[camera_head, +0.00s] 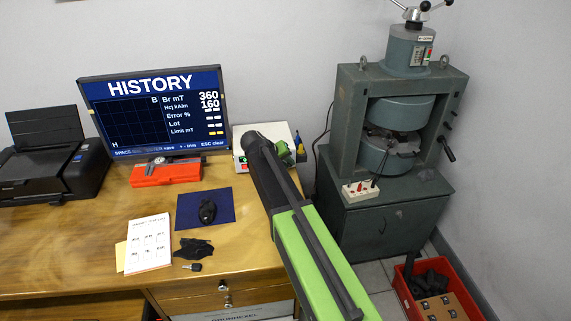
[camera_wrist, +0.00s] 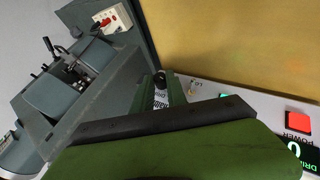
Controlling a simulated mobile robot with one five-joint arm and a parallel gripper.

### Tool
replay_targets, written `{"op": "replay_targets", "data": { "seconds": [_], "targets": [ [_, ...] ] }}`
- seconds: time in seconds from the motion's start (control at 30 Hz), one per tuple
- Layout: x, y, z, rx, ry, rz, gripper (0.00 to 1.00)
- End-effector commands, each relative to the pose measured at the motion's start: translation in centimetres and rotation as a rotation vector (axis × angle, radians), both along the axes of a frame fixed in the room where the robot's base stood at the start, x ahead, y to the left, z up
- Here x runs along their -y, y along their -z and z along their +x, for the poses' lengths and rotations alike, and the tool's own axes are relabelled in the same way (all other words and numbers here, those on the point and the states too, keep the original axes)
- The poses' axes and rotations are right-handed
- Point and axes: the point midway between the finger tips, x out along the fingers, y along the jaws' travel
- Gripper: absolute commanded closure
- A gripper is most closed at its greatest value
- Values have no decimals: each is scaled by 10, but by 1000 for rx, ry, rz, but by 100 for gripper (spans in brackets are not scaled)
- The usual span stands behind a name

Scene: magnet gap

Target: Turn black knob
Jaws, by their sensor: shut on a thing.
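In the wrist view a black knob (camera_wrist: 159,77) shows between the two dark green fingers of my gripper (camera_wrist: 160,92). A black and white patterned piece lies just below it between the fingers. The fingers are shut on the knob. The knob is at the edge of a white control box (camera_wrist: 205,88). In the head view the box (camera_head: 240,161) stands on the desk right of the monitor, and my gripper (camera_head: 284,152) is over its right part. My arm hides part of the box, and the knob cannot be made out there.
A red button (camera_wrist: 297,121) and a green display are at the right of the box's panel. The monitor (camera_head: 155,110) and an orange case (camera_head: 165,175) stand left of the box. A large grey-green press (camera_head: 400,130) stands right of the desk. A red crate (camera_head: 440,265) is on the floor.

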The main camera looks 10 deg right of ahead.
Motion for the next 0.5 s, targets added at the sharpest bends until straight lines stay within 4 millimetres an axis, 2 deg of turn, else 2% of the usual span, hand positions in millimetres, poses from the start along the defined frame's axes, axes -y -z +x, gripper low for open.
{"op": "replay_targets", "data": {
  "seconds": [0.03,0.2,0.5],
  "targets": [
    [1,1,-2,-5,4,2,81],
    [1,1,-1,-4,3,2,61],
    [-1,-2,-1,-2,1,1,61]
  ]
}}
